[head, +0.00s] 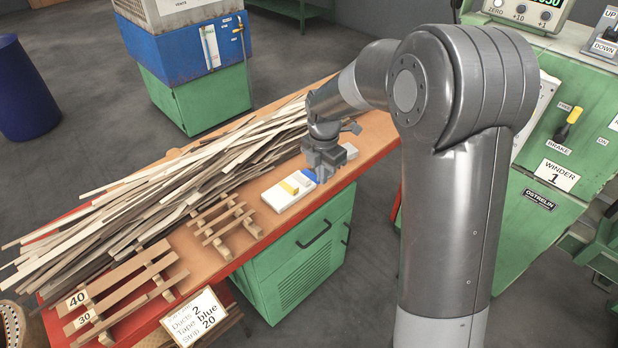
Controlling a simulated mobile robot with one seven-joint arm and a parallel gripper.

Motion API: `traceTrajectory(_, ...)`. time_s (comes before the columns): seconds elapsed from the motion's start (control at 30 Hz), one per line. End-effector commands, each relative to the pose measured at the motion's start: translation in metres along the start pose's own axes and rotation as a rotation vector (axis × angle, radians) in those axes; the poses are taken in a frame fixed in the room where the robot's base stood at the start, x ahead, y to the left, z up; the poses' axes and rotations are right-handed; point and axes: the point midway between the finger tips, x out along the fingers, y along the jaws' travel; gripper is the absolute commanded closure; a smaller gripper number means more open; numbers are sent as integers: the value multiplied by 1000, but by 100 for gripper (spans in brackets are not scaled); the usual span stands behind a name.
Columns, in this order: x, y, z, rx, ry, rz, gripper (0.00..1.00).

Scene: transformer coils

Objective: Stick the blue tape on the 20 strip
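The blue tape (309,175) is a small blue piece at the far right end of a white holder (281,199), partly hidden by my gripper. A yellow piece (289,187) sits beside it on the holder. My gripper (324,178) points down over the blue end; its fingers are too small and dark to tell whether they are open or touch the tape. No label 20 is readable on a strip. A card (196,318) reads "Ducts 2, Tape blue, Strip 20".
A large pile of loose strips (190,180) covers the back of the orange-topped bench. A second small rack (222,222) stands between the labelled rack and the holder. A light block (349,151) lies right of my gripper. A green winder panel (545,215) stands at right.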

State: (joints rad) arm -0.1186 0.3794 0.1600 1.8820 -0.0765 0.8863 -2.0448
Motion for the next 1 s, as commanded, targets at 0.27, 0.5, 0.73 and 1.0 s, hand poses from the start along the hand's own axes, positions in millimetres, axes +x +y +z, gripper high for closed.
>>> traceTrajectory(0.27, 0, 28, -43, 160, 1, 0, 100)
traceTrajectory(0.5, 5, 62, -109, 402, 0, -1, 100)
traceTrajectory(0.73, 9, 87, -176, 635, -1, 0, 100)
traceTrajectory(1.0, 14, 104, -260, 909, 0, 0, 100)
